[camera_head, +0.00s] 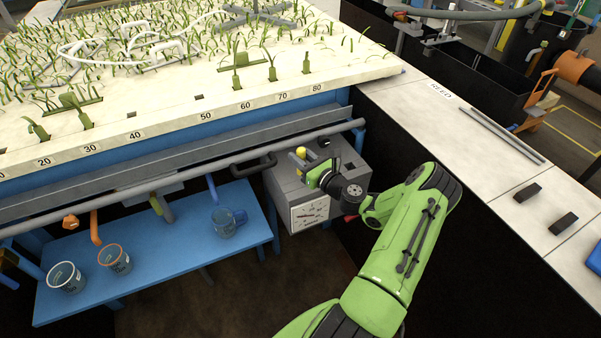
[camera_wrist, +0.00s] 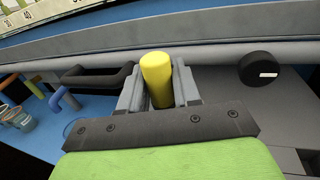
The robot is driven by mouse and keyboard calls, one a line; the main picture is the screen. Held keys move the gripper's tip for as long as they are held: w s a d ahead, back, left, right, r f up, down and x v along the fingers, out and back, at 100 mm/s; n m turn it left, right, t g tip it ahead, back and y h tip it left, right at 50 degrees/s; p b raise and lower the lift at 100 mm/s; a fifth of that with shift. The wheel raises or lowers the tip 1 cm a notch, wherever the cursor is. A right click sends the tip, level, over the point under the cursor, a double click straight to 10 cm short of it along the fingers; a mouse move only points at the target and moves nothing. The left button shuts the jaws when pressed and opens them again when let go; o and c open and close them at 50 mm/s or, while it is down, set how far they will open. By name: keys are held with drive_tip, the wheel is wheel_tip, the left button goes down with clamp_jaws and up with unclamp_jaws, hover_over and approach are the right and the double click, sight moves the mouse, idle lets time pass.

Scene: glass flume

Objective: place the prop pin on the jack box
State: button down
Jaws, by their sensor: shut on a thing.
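The prop pin, a yellow cylinder (camera_wrist: 157,77), stands between the two grey fingers of my gripper (camera_wrist: 159,88) in the wrist view. My gripper is shut on it, and the fingers hide its lower end. In the head view the pin's yellow top (camera_head: 300,151) shows at my gripper (camera_head: 306,161), over the jack box. The jack box (camera_head: 283,185) is a grey box with a white dial on its front, below the flume's corner. Its top also shows in the wrist view (camera_wrist: 285,112). I cannot tell whether the pin touches the box.
A black round knob (camera_wrist: 261,69) is right of the pin. A black handle (camera_wrist: 97,76) is to its left. A grey pipe (camera_head: 190,175) runs along the flume close behind. A blue bench (camera_head: 180,262) with several cups stands at left.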

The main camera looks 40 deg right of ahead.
drive_tip(key=shift+f+b, duration=0.5)
drive_tip(key=shift+f, duration=1.3)
drive_tip(key=c, duration=0.8)
unclamp_jaws()
drive_tip(key=shift+r, duration=0.1)
drive_tip(key=shift+s, duration=0.4)
drive_tip(key=s+p, duration=0.2)
drive_tip(key=s, duration=0.9)
drive_tip(key=w+a+r+n+g+y, duration=0.1)
drive_tip(key=a+r+n+g+y, duration=0.35)
drive_tip(key=a+n, duration=0.7)
drive_tip(key=w+a+r+n+g+y, duration=0.15)
drive_tip(key=a+r+n+g, duration=0.35)
drive_tip(key=a+n+g, duration=0.5)
drive_tip(key=s+a+r+n+h, duration=0.2)
drive_tip(key=s+a+r+n, duration=0.1)
drive_tip(key=s+r+n, duration=0.1)
drive_tip(key=s+a+r+n+t+h, duration=0.1)
drive_tip(key=s+a+r+n, duration=0.2)
drive_tip(key=s+r+n, duration=0.2)
drive_tip(key=s+a+r+n+t+h, duration=0.1)
drive_tip(key=s+r+n, duration=0.3)
drive_tip(key=s, duration=0.5)
drive_tip(key=shift+a+r+n+h, duration=0.3)
drive_tip(key=shift+a+n+h, duration=0.5)
drive_tip(key=shift+a+n, duration=0.1)
